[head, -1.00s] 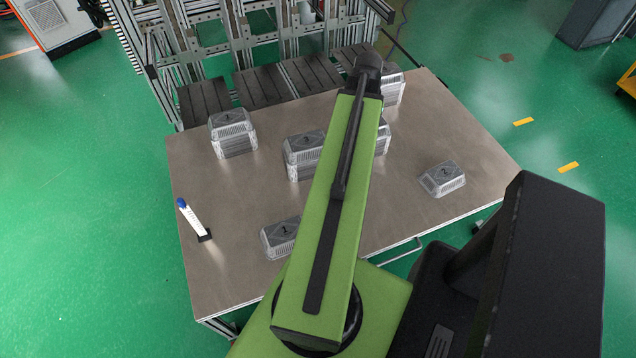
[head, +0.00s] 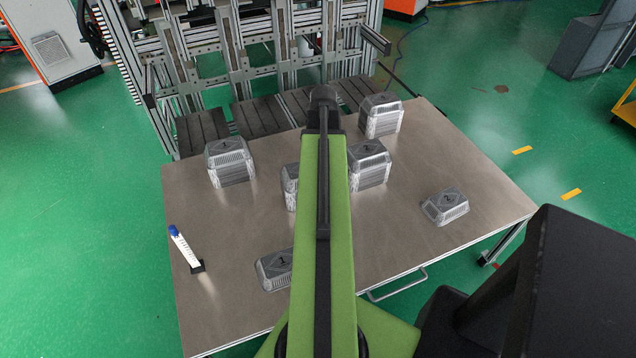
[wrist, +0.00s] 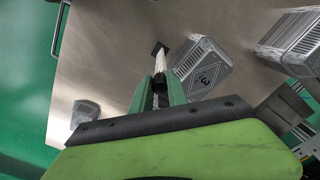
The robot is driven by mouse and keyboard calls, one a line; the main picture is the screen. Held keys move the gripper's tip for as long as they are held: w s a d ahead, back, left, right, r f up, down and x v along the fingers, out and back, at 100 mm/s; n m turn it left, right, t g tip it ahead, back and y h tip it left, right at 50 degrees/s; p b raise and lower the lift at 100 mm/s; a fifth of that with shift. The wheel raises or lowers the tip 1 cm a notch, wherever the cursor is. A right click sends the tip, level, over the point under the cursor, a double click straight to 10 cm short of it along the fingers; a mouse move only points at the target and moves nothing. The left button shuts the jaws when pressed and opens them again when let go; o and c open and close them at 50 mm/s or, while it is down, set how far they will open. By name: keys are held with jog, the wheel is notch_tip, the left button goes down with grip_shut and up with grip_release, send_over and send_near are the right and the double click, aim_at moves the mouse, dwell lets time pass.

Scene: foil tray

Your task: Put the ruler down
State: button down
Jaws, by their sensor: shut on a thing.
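In the wrist view my gripper (wrist: 161,82) is shut, with a thin pale piece, taken as the ruler (wrist: 163,62), in line between its two green fingers. Most of the ruler is hidden by the fingers, and a small dark square shows at its far end. I cannot tell whether that square is part of it or whether it touches the table. A foil tray stack marked 3 (wrist: 207,70) is close to the right of the fingers. In the head view my arm hides the gripper and the ruler.
On the metal table (head: 235,225), a white stick with a blue top (head: 184,247) stands at the left on a dark foot. Foil tray stacks stand at the back left (head: 230,162), middle (head: 368,165) and back right (head: 381,115). Low trays lie at front (head: 272,270) and right (head: 446,207).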

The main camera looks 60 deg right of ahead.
jog(key=f+b, duration=0.1)
jog(key=w+f+b, duration=0.1)
jog(key=f+b, duration=0.2)
jog(key=f, duration=0.1)
jog(key=shift+w+a+f+b, duration=0.15)
jog(key=shift+a+b, duration=0.15)
jog(key=shift+a, duration=0.1)
jog(key=c, duration=1.3)
grip_release()
notch_tip(320, 180, up, 12)
jog(key=p, duration=1.2)
jog(key=shift+r, duration=0.2)
